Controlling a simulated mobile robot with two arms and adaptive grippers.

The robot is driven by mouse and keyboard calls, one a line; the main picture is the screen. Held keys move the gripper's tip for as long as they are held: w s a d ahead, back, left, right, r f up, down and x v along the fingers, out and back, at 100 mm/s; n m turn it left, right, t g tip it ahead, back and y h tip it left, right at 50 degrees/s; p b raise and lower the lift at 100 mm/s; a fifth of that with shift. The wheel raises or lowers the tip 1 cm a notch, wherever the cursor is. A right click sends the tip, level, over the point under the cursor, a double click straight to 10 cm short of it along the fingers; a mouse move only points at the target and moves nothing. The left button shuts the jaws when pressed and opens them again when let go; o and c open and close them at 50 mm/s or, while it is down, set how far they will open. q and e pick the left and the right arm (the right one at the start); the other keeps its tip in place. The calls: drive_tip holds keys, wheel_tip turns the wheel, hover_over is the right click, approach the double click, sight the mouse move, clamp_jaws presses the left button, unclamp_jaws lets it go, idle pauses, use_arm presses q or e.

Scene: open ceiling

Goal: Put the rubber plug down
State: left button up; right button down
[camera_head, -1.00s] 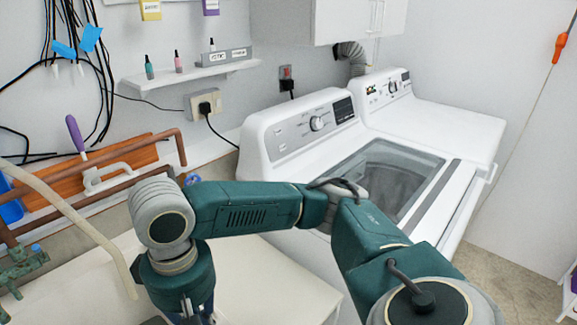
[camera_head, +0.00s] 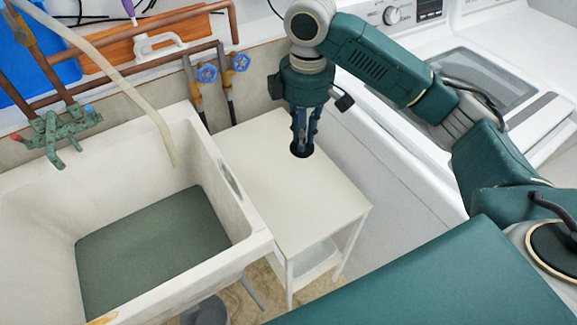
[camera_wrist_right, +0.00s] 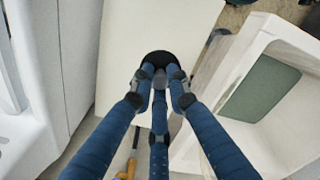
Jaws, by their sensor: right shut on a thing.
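The rubber plug (camera_head: 301,151) is a round black disc at the fingertips of my right gripper (camera_head: 303,143). The blue fingers are shut on it, pointing down. It is over the white side table (camera_head: 327,202), towards its back right; I cannot tell if it touches the top. In the right wrist view, the plug (camera_wrist_right: 160,58) shows as a black disc beyond the fingers of the right gripper (camera_wrist_right: 160,76), with the table top (camera_wrist_right: 145,25) behind it. The fingers hide part of the plug. My left gripper is not in view.
A white utility sink (camera_head: 255,246) with a grey-green bottom stands left of the table. A washing machine (camera_head: 395,150) stands to the right. Pipes with blue valve handles (camera_head: 208,73) run behind. The table's front and left top are clear.

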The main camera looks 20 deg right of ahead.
drive_tip(key=shift+w+d+f+n, duration=0.15)
drive_tip(key=shift+w+d+n, duration=0.45)
drive_tip(key=shift+w+n, duration=0.4)
drive_tip(key=shift+d, duration=0.1)
drive_tip(key=shift+d+f+n, duration=0.1)
drive_tip(key=shift+f+n, duration=0.2)
drive_tip(key=shift+f, duration=0.1)
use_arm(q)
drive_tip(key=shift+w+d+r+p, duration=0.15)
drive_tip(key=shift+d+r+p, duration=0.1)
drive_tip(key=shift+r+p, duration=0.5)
use_arm(e)
hover_over(302, 190)
wheel_tip(302, 190, down, 19)
drive_tip(key=shift+f, duration=0.15)
drive_tip(key=shift+f, duration=0.1)
drive_tip(key=c, duration=1.7)
unclamp_jaws()
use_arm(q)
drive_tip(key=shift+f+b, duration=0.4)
use_arm(e)
wheel_tip(302, 190, up, 12)
drive_tip(key=shift+r, duration=0.15)
